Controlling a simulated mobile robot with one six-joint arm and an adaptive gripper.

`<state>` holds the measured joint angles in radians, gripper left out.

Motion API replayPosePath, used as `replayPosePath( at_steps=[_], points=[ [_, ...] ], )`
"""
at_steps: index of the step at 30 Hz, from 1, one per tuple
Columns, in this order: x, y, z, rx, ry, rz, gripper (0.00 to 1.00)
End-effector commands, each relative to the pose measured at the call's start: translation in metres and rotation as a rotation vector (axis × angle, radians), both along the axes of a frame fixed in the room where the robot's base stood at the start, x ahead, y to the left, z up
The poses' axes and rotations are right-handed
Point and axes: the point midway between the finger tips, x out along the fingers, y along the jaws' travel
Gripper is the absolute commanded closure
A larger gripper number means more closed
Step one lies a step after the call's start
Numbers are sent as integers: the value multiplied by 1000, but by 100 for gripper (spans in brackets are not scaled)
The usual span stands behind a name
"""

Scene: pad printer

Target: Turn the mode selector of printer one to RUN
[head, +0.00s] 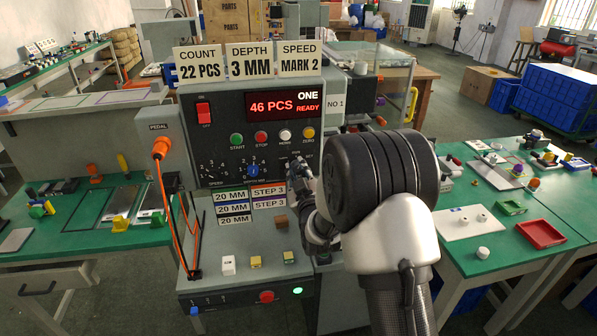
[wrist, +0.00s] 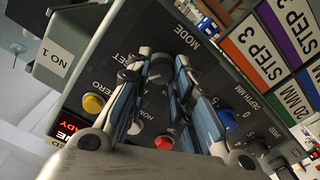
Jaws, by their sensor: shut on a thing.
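The panel of printer one (head: 222,150) faces me, with "ONE" and a lit "46 PCS READY" display on it. The mode selector is at the panel's lower right, mostly hidden by my gripper (head: 298,174) in the head view. In the wrist view the "MODE" lettering (wrist: 188,41) lies just beyond my fingertips, and part of "SET" shows beside them. My gripper (wrist: 160,70) is shut on the dark selector knob, its fingers against the panel area. I cannot tell which way the knob points.
Start, stop, home and zero buttons sit above; the yellow zero button (wrist: 93,103) and red stop button (wrist: 164,143) are close to my fingers. The blue depth knob (head: 253,171) is left of my gripper. An orange cable (head: 165,205) hangs at the panel's left.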

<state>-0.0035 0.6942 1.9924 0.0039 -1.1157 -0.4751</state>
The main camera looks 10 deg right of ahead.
Motion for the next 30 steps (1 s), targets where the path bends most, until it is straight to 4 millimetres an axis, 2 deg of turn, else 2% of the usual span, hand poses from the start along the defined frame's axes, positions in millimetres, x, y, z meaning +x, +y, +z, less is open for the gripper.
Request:
replayPosePath(
  at_steps=[6, 15, 30],
  points=[
    [0, 1, 0, -194, 0, 0, 100],
    [0, 1, -1, -397, 0, 0, 100],
    [0, 1, -1, -510, 0, 0, 100]
  ],
)
